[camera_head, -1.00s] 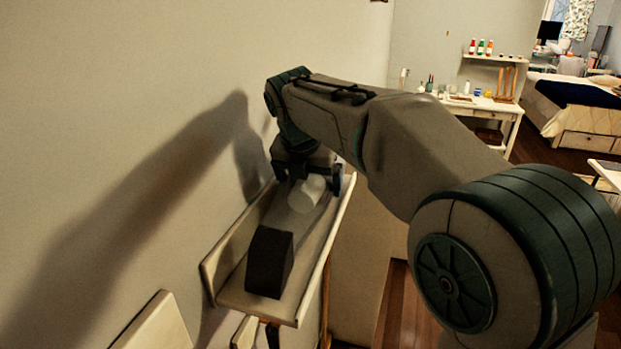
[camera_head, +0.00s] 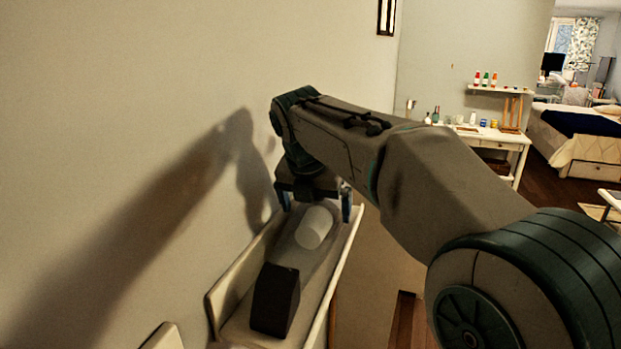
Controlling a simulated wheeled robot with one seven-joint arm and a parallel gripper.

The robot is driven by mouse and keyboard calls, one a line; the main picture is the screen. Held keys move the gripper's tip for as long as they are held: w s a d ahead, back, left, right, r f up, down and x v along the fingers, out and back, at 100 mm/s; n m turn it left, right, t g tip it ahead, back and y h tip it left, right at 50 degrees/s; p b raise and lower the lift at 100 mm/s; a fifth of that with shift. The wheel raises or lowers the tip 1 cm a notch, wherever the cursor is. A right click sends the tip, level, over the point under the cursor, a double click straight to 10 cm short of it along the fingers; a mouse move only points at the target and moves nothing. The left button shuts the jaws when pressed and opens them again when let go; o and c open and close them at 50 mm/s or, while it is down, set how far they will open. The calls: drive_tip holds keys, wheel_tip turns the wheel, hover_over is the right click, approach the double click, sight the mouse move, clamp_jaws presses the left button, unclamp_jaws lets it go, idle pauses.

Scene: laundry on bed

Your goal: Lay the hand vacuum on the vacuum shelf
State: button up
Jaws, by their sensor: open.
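The hand vacuum (camera_head: 276,299) lies lengthwise on the vacuum shelf (camera_head: 342,272), a narrow pale wall shelf with raised long sides. The vacuum has a dark block at its near end, a grey translucent middle and a white cylinder toward the far end. My gripper (camera_head: 315,211) is at the shelf's far end, pointing down, with its two fingers spread wide apart. The fingers are just above and behind the white cylinder. I cannot tell whether they touch the vacuum or the shelf. The vacuum's far end is partly hidden by my gripper.
The wall (camera_head: 150,120) runs close along the shelf's left side. Another pale piece (camera_head: 165,337) shows at the bottom left. A white desk (camera_head: 505,138) with small bottles and a bed (camera_head: 580,125) stand far off at the right.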

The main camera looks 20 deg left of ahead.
sight(308, 217)
drive_tip(key=v, duration=1)
drive_tip(key=shift+r, duration=0.2)
drive_tip(key=s+d+f+m, duration=0.3)
drive_tip(key=d+f+m, duration=0.2)
drive_tip(key=d+m, duration=0.45)
drive_tip(key=s+d+f+m, duration=0.3)
drive_tip(key=d+f+m, duration=0.2)
drive_tip(key=d+m, duration=0.45)
drive_tip(key=s+d+f+m, duration=1)
drive_tip(key=s+f+m, duration=0.2)
drive_tip(key=m, duration=0.4)
drive_tip(key=shift+d+f, duration=0.3)
drive_tip(key=shift+f, duration=0.5)
